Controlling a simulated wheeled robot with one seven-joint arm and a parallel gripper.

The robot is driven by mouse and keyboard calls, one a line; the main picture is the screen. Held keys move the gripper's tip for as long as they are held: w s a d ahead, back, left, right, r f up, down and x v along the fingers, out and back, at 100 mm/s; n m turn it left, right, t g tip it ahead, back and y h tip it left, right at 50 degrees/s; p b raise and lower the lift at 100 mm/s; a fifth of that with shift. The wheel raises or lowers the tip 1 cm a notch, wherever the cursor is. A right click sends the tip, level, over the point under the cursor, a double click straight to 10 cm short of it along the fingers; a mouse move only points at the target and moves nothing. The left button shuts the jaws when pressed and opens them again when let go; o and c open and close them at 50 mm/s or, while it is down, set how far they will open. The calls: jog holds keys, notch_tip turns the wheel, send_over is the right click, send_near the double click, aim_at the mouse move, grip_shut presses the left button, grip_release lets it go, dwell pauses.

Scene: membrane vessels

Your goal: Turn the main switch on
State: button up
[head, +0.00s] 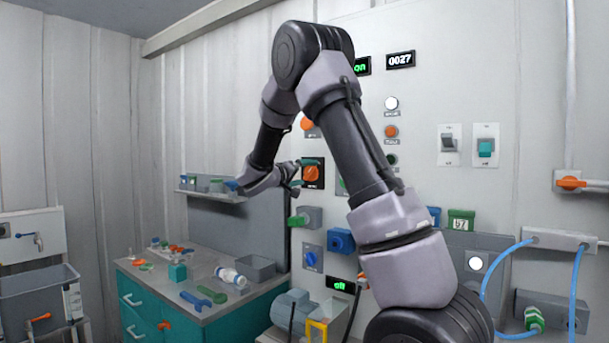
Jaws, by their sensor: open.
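An orange rotary knob (311,174) on a dark square plate sits on the white wall panel, and its small label is too small to read. I cannot be sure that it is the main switch. My gripper (297,173) is open at the knob's left, its fingers pointing toward it with one above the other. I cannot tell whether they touch the knob. Two wall switches, one grey (448,143) and one teal (486,147), are at the right of the panel. My arm hides part of the panel's middle.
A green-lit display (362,66) and a counter display (400,60) are above. A green-handled valve (300,219) and a blue knob (311,259) are below the orange knob. A teal bench (150,305) with tools stands at left. Blue hoses (484,290) hang at right.

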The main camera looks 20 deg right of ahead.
jog(key=v, duration=1)
jog(key=shift+s+a, duration=0.25)
jog(key=shift+a, duration=0.1)
jog(key=s+d+f+m+g+y, duration=0.1)
jog(key=s+d+f+g+y, duration=0.15)
jog(key=s+d, duration=0.4)
jog(key=s+d+f+m+g+y, duration=0.1)
jog(key=s+d+g+y, duration=0.25)
jog(key=s, duration=0.65)
jog(key=s+a+t+y, duration=0.3)
jog(key=s+a+y, duration=0.8)
jog(key=s, duration=0.5)
jog(key=shift+a+r+m, duration=0.4)
jog(key=shift+a+r, duration=0.05)
jog(key=shift+a, duration=0.05)
